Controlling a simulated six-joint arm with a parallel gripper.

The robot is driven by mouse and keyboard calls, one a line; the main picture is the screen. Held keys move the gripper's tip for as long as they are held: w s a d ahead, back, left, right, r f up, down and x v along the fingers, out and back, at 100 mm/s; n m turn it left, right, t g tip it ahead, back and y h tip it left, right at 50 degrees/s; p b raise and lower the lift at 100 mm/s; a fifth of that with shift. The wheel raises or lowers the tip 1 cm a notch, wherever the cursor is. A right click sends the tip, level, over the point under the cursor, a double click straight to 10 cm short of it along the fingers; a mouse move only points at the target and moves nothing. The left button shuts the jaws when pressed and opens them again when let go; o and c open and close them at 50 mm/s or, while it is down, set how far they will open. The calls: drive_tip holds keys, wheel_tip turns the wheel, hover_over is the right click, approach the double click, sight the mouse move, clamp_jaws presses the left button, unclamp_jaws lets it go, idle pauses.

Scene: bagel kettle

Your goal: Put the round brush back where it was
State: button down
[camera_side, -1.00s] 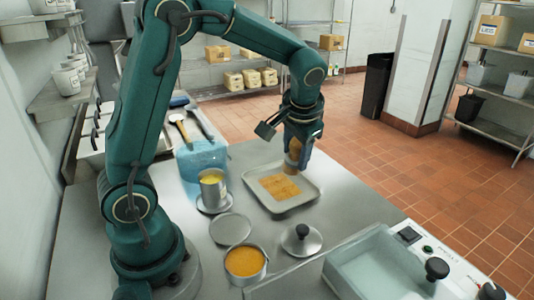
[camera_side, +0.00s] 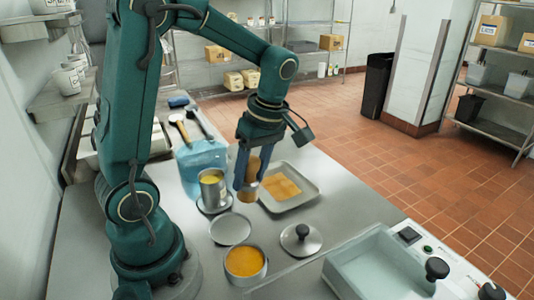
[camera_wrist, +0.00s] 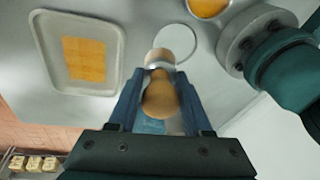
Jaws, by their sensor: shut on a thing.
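The round brush, with a tan wooden handle and a pale round head, is in my gripper (camera_side: 246,184). In the side view the brush (camera_side: 248,195) hangs head down, roughly upright, above the table by the tray's left edge. In the wrist view the brush (camera_wrist: 161,98) sits between the two blue fingers of my gripper (camera_wrist: 160,78), handle nearer the camera. A flat pale round disc (camera_side: 231,230) lies on the table in front and to the left of the brush. It also shows empty in the wrist view (camera_wrist: 178,38), just beyond the brush head.
A tray (camera_side: 305,200) with an orange-brown sheet lies right of the gripper. A metal cup (camera_side: 212,191) of yellow liquid stands to the left. A pot (camera_side: 247,275) with orange contents and a knobbed lid (camera_side: 301,241) are nearer the camera. Utensils (camera_side: 181,128) lie behind the cup.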

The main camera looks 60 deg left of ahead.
drive_tip(key=s+n, duration=0.5)
drive_tip(key=n, duration=0.2)
drive_tip(key=shift+t+h, duration=0.3)
drive_tip(key=shift+t, duration=0.1)
drive_tip(key=shift+a+f, duration=0.1)
drive_tip(key=shift+f, duration=3.45)
drive_tip(key=shift+f, duration=0.1)
drive_tip(key=shift+c, duration=1.6)
unclamp_jaws()
